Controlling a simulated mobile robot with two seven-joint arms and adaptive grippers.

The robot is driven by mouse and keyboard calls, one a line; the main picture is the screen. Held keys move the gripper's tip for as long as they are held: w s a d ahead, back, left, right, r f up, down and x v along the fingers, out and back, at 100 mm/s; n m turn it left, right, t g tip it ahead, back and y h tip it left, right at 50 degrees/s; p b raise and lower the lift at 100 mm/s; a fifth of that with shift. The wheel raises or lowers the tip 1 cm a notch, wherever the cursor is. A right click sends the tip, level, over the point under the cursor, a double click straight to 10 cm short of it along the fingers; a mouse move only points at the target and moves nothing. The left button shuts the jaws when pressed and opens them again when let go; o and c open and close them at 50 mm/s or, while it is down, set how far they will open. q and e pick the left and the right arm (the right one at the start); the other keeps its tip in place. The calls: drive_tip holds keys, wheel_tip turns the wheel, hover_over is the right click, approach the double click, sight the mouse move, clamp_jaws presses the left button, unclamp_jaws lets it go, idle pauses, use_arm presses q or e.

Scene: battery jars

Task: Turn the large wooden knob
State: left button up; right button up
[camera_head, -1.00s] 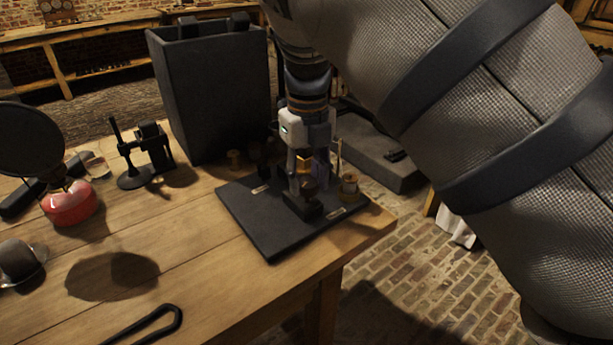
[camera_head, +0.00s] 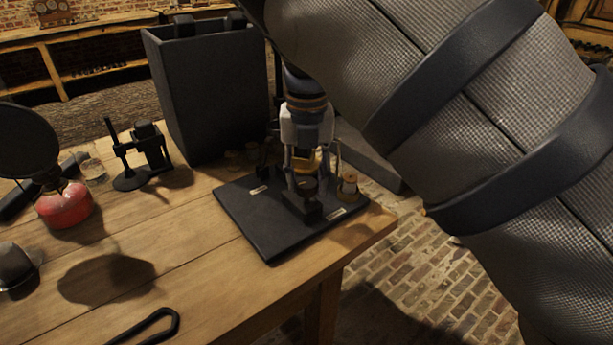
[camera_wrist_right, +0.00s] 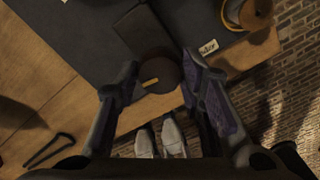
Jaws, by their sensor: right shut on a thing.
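The large wooden knob (camera_head: 308,187) is dark brown and round and sits on a black block on the dark board (camera_head: 265,230). In the right wrist view the knob (camera_wrist_right: 160,76) shows a pale pointer mark on its top. My right gripper (camera_head: 305,178) points straight down over it. Its two fingers stand on opposite sides of the knob and are shut on it. The fingers hide part of the knob in the head view. My left gripper is not in view.
A brass-and-wood spool post (camera_head: 349,187) stands close beside the gripper on the board. A tall dark box (camera_head: 208,95) is behind it. A red lamp (camera_head: 64,205) and a small black stand (camera_head: 150,155) are at left. The front table is mostly clear.

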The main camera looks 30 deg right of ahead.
sight(307, 182)
drive_tip(key=shift+f, duration=0.1)
drive_tip(key=o, duration=1.1)
drive_tip(key=shift+o, duration=0.2)
wheel_tip(307, 182, up, 12)
